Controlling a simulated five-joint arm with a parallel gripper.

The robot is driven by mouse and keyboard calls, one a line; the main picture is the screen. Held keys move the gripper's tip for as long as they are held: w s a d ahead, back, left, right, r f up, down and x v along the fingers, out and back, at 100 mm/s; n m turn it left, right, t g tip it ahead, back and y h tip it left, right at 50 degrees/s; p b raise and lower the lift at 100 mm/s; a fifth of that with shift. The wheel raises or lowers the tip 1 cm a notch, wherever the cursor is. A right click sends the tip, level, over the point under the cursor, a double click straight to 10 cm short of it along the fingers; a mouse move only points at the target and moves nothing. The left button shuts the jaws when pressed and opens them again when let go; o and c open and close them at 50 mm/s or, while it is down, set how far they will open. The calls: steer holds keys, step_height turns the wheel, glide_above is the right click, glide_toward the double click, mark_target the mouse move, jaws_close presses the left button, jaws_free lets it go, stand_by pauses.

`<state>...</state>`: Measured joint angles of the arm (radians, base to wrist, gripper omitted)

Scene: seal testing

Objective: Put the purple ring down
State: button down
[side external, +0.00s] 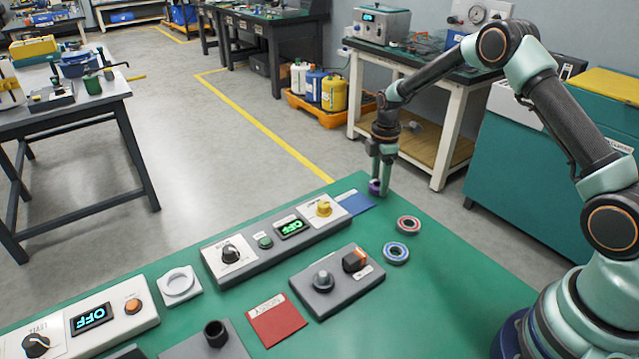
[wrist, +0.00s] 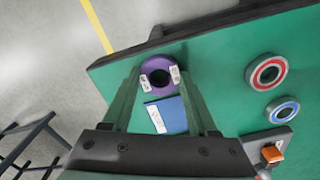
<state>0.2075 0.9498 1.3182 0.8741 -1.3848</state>
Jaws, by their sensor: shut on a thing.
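The purple ring (wrist: 157,69) is between the two fingertips of my gripper (wrist: 158,78) in the wrist view. Small white labels show on it at the fingers. In the side view the purple ring (side external: 375,187) is mostly hidden by the fingers of my gripper (side external: 381,186), which point down near the far edge of the green table (side external: 440,260). My gripper is shut on the ring. Whether the ring touches the table cannot be told. A blue card (side external: 355,203) lies on the table just beside the ring; it also shows in the wrist view (wrist: 172,116).
A red-marked ring (side external: 409,225) and a blue-marked ring (side external: 396,253) lie right of the blue card. A control panel (side external: 272,243) with knobs and an "OFF" display stands left of it. A grey block with a peg (side external: 335,283) and a red card (side external: 276,320) are nearer.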

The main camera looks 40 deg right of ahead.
steer(key=shift+f, duration=0.15)
steer(key=shift+c, duration=0.9)
jaws_free()
